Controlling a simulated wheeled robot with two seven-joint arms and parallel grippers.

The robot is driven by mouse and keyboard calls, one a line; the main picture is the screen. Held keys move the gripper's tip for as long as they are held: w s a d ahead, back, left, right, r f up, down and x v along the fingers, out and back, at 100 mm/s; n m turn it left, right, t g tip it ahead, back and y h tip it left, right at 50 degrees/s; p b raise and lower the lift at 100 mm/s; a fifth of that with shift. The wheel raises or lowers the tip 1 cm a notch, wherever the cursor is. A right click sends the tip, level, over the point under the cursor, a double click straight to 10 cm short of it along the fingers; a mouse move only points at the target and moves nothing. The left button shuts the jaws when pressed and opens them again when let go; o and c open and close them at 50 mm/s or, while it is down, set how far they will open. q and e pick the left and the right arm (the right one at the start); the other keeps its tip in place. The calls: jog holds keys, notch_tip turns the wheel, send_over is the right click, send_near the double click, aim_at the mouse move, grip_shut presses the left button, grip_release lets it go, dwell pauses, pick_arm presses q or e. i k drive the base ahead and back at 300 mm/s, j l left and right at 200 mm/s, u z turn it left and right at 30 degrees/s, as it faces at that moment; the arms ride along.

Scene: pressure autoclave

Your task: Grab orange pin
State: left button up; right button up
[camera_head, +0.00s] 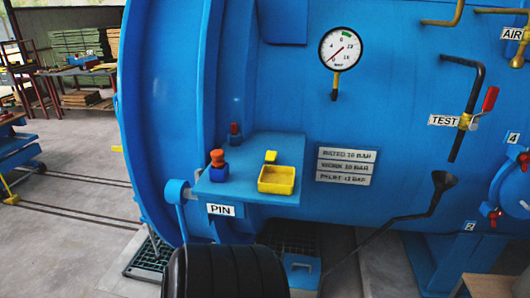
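The orange pin (217,158) stands upright in a small blue block on the left part of a blue shelf (240,190). The shelf juts from the side of the big blue autoclave, and a white label reading PIN (221,210) is on its front edge. Only the pin's orange top shows; its lower part is hidden in the block. Neither of my grippers is in view, and nothing is touching the pin.
A yellow tray (276,188) sits on the shelf right of the pin, with a small yellow piece behind it. A small red-topped blue fitting (235,133) stands behind the pin. A black ribbed shape blocks the bottom centre.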

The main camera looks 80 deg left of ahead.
aim_at(218, 155)
jog(key=u, duration=2.55)
